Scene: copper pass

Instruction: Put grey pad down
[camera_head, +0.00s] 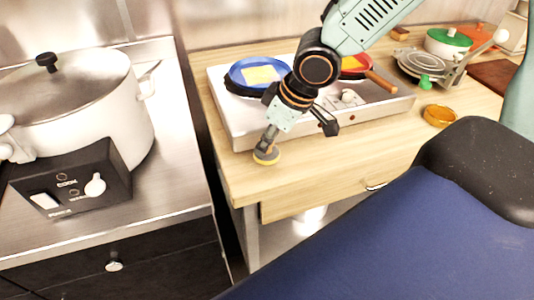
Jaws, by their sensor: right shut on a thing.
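My right gripper (268,140) comes down from the upper right and is shut on the grey pad (266,157). The pad is small and round, with a yellowish rim. It is at the front left corner of the wooden counter (330,172), just in front of the hob. It is at or very near the wood; I cannot tell whether it touches. The fingers hide its upper part. My left gripper is not in view.
A two-burner hob (235,128) holds a blue pan (237,76) and a red pan (352,75). An orange bowl (440,115) stands to the right. A large pot (75,100) stands on the steel counter at left, across a dark gap. The wood right of the pad is clear.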

